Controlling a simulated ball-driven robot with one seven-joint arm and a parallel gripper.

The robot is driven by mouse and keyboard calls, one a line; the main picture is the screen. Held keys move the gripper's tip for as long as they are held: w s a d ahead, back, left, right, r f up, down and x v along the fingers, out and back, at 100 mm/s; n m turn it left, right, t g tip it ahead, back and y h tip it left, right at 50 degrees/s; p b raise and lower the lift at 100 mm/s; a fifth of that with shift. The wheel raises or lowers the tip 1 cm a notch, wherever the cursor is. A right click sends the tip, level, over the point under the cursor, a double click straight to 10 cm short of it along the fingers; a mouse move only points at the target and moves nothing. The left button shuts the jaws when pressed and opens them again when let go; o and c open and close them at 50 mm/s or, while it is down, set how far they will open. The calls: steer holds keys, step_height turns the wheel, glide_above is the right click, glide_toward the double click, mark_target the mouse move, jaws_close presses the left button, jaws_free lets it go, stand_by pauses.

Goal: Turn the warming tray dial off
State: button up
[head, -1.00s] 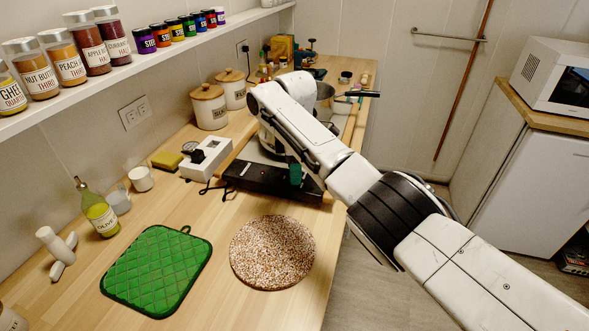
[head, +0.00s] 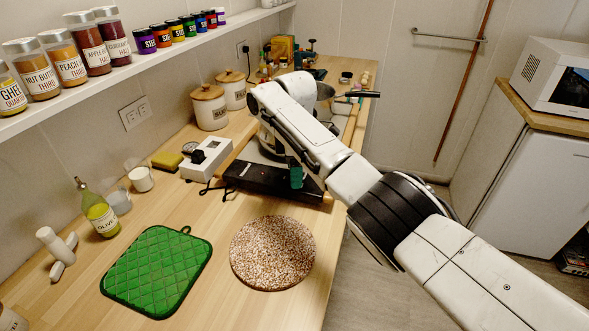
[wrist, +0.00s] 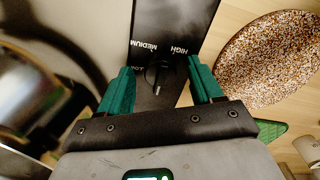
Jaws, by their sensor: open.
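The warming tray (head: 262,183) is on the wooden counter, its black control panel (wrist: 172,22) facing the counter's near end. The panel is marked HIGH, MEDIUM and LOW, inverted in the wrist view. The dark dial (wrist: 157,76) is low on the visible panel, between my fingers; its exact pointer setting is hard to read. My gripper (wrist: 159,77) is open, one teal finger on each side of the dial with gaps visible. In the head view my gripper (head: 296,177) is at the panel, and the arm hides the dial.
A round speckled board (head: 272,252) and a green quilted pad (head: 157,270) lie in front of the tray. Canisters (head: 209,106) stand behind. Bare counter lies between tray and pad.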

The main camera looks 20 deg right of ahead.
step_height(320, 180, up, 11)
steer(key=shift+b, duration=0.45)
steer(key=shift+f, duration=0.1)
